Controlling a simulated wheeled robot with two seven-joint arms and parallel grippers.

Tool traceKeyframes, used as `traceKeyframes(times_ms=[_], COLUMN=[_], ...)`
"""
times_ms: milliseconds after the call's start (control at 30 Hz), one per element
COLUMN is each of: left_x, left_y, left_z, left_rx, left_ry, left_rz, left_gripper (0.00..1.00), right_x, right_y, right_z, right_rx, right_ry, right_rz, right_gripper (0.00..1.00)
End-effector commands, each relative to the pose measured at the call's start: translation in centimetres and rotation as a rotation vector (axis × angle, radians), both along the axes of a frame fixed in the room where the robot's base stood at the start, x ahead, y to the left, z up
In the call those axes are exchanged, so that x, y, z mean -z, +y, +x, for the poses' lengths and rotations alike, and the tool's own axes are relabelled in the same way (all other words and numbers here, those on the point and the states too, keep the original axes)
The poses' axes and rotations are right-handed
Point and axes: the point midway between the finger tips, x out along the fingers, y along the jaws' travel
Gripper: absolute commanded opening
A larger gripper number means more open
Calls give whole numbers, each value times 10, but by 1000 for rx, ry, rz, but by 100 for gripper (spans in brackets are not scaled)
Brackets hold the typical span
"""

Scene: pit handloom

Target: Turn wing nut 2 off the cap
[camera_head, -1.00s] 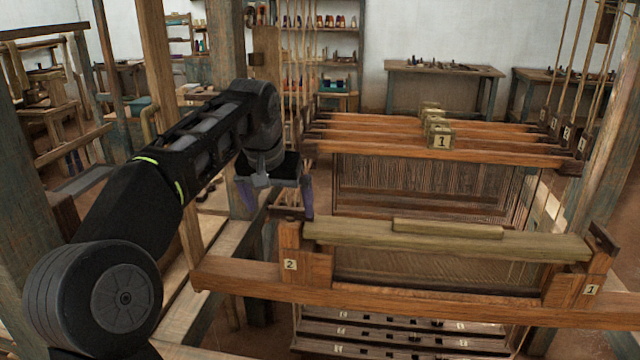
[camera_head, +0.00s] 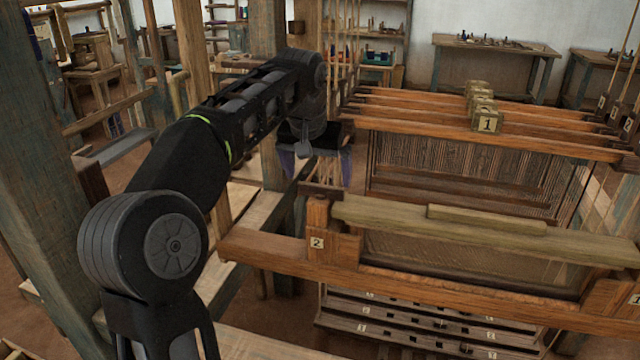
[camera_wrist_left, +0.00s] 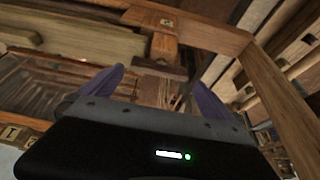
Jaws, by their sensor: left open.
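The cap (camera_head: 385,217) is the pale wooden beam across the front of the loom. At its left end is the post marked 2 (camera_head: 318,243). A short dark bar (camera_head: 322,190) on top of this post looks like wing nut 2; it also shows in the left wrist view (camera_wrist_left: 158,68). My left gripper (camera_head: 317,172) is open and empty, just above and behind that bar in the head view. In the left wrist view its two purple fingers (camera_wrist_left: 160,88) are spread, with the bar beyond and between their tips, apparently not touched. My right gripper is not in view.
Orange shafts with a block marked 1 (camera_head: 487,122) lie behind the cap. A front rail (camera_head: 440,283) runs below it, with treadles (camera_head: 420,338) underneath. Upright loom posts (camera_head: 55,150) stand close to my left arm. Cords hang beside the gripper.

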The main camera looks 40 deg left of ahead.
Motion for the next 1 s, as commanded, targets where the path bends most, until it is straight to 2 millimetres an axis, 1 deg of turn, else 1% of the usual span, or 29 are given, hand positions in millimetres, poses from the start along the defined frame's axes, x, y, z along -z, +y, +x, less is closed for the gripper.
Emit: traceKeyframes(times_ms=[100,233,367,600,667,1000], left_x=[19,33,39,40,40,40], left_y=[2,4,5,5,5,5], left_z=[6,12,15,16,16,16], left_rx=[0,0,0,0,0,0], left_ry=[3,2,-1,-1,-1,-1], left_rz=[-1,-1,-1,-1,-1,-1], left_gripper=[100,100,100,100,96,68], right_x=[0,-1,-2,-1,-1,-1], right_y=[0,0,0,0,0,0], right_z=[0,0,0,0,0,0], right_rx=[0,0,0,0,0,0], right_ry=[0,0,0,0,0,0], right_rz=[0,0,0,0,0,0], right_gripper=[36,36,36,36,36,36])
